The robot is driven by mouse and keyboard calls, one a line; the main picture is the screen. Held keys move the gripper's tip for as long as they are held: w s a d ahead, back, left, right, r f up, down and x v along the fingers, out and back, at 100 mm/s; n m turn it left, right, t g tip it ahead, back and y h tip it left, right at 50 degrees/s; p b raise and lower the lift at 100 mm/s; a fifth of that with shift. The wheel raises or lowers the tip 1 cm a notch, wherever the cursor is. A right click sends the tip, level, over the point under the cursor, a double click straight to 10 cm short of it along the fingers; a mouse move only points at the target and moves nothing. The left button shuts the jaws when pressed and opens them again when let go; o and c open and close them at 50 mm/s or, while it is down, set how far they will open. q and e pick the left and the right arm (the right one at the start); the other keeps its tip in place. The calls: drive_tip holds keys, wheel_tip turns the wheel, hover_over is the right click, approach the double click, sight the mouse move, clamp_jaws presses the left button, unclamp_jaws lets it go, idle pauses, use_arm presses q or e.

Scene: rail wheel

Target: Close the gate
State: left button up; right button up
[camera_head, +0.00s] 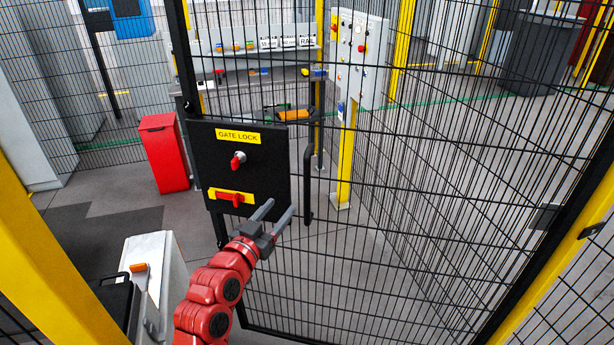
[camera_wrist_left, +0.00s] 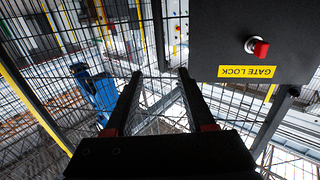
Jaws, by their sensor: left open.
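The gate (camera_head: 400,235) is a black wire-mesh panel in a dark frame. It stands open, its left edge apart from the near left yellow post (camera_head: 45,270). A black plate (camera_head: 268,175) on it bears a "GATE LOCK" label, a red key knob (camera_head: 238,160) and a red latch on yellow (camera_head: 234,198). A vertical black handle (camera_head: 308,190) is right of the plate. My left gripper (camera_head: 280,211) is open and empty, just below and left of the handle. In the left wrist view, the open fingers (camera_wrist_left: 160,74) point toward a dark bar (camera_wrist_left: 158,35), probably the handle. My right gripper is not in view.
A red bin (camera_head: 164,153) stands behind and left of the gate. A white box (camera_head: 155,275) is at lower left, near my left arm. Behind the mesh are a control panel (camera_head: 357,60), a shelf and a yellow post (camera_head: 346,155).

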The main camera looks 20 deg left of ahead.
use_arm(q)
drive_tip(key=b, duration=0.9)
approach(306, 176)
drive_tip(key=w+p, duration=0.1)
drive_tip(key=w, duration=0.2)
drive_tip(key=w+p, duration=0.1)
drive_tip(key=w, duration=0.3)
drive_tip(key=w+d, duration=0.1)
drive_tip(key=w, duration=0.3)
drive_tip(key=shift+d+p, duration=0.1)
drive_tip(key=shift+p, duration=0.3)
clamp_jaws()
drive_tip(key=shift+f, duration=0.1)
